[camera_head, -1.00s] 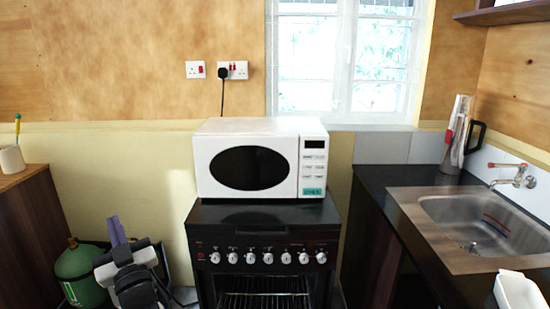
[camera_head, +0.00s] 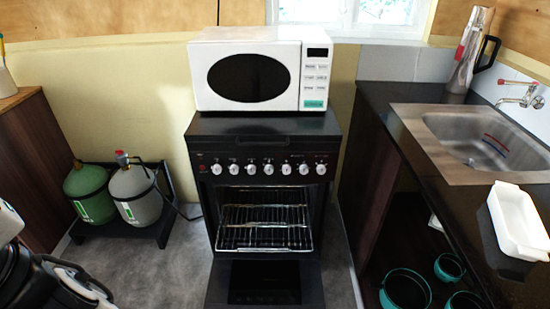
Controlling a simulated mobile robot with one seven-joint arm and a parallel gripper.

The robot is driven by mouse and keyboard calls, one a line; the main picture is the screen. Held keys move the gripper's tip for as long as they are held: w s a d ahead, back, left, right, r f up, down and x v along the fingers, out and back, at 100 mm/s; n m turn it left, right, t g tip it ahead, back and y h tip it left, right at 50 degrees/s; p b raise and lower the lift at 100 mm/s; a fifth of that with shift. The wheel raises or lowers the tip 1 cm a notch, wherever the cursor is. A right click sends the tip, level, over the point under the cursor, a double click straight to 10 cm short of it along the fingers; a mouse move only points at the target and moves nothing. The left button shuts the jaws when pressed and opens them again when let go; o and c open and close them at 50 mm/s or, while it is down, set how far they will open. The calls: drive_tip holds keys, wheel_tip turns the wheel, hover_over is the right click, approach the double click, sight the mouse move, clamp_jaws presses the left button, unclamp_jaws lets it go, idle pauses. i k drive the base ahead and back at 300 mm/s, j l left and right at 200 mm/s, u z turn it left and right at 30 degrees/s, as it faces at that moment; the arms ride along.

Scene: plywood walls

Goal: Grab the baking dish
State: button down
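A white rectangular baking dish (camera_head: 518,222) sits on the dark counter at the right, in front of the sink. It appears empty, and its right side is close to the picture's edge. My gripper (camera_head: 92,288) is at the bottom left corner, dark and partly cut off by the frame. It is far from the dish, across the stove. Whether its fingers are apart or together is unclear.
A black stove (camera_head: 262,150) with its oven door down and racks showing stands in the middle, a white microwave (camera_head: 262,75) on top. A metal sink (camera_head: 475,140) and a flask (camera_head: 470,50) are at the right. Gas cylinders (camera_head: 135,190) stand at the left. Grey floor between is clear.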

sight(521, 233)
drive_tip(key=z, duration=1.4)
drive_tip(key=i+j, duration=0.1)
drive_tip(key=j, duration=0.35)
drive_tip(key=j+z, duration=0.1)
drive_tip(key=j, duration=0.35)
drive_tip(key=i, duration=0.55)
